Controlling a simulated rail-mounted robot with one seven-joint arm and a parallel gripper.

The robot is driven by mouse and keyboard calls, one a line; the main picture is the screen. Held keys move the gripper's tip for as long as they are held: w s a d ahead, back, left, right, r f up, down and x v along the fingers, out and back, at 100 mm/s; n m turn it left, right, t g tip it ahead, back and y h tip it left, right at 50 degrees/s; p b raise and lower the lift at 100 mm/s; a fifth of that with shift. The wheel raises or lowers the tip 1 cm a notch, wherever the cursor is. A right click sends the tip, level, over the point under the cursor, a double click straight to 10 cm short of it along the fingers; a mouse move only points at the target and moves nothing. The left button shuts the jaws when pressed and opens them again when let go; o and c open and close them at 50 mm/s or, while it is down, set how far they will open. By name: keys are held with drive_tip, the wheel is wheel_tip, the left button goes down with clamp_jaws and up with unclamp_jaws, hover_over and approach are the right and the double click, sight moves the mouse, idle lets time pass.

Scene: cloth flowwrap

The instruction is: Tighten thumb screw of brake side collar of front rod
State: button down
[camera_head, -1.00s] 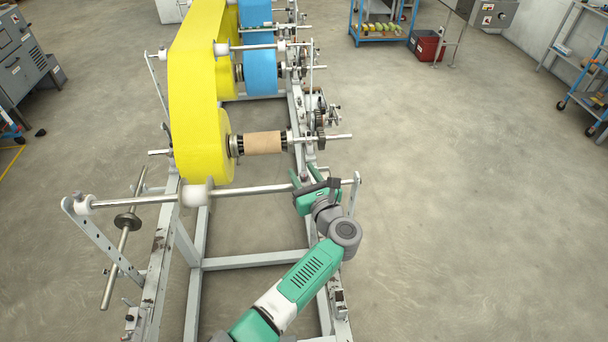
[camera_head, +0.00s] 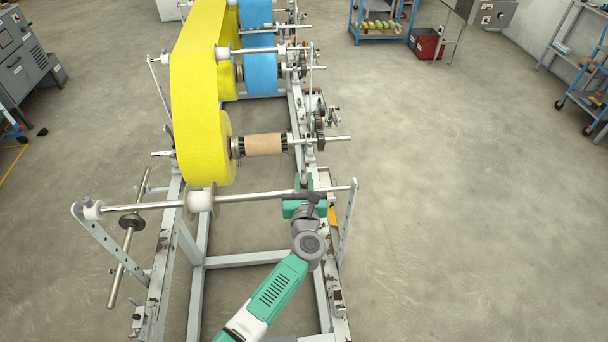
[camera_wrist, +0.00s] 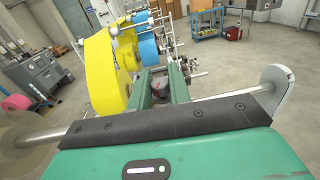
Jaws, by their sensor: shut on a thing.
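The front rod (camera_head: 250,197) runs across the near end of the frame and shows again in the wrist view (camera_wrist: 40,138). My gripper (camera_head: 304,184) is at the rod's right part, inside the right upright. In the wrist view, its two green fingers (camera_wrist: 161,84) are closed around a small dark grey round piece with a red mark (camera_wrist: 160,93). It looks like the collar's thumb screw, but collar and screw cannot be told apart clearly. The gripper body hides the rod behind it. A white roller-like collar (camera_head: 200,199) sits farther left on the rod.
A perforated upright (camera_head: 348,222) carries the rod's right end, and another (camera_head: 100,240) its left end. A yellow film roll (camera_head: 205,145) and a brown core (camera_head: 264,144) lie behind the rod.

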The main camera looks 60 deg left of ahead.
drive_tip(key=m+t+h, duration=0.1)
drive_tip(key=t, duration=0.1)
drive_tip(key=m+t+h+b, duration=0.1)
drive_tip(key=shift+s+a+f+m+t, duration=0.1)
drive_tip(key=shift+s+f+m+t, duration=0.05)
drive_tip(key=shift+m+t, duration=0.25)
drive_tip(key=shift+m+t+h+b, duration=1.5)
drive_tip(key=shift+t+h, duration=0.1)
drive_tip(key=shift+h, duration=0.3)
drive_tip(key=shift+m+h+b, duration=0.3)
drive_tip(key=shift+h, duration=0.1)
drive_tip(key=c, duration=1.3)
unclamp_jaws()
drive_tip(key=shift+c, duration=0.2)
drive_tip(key=p+v, duration=0.2)
drive_tip(key=v, duration=0.5)
drive_tip(key=shift+s+d, duration=0.25)
drive_tip(key=shift+s, duration=0.05)
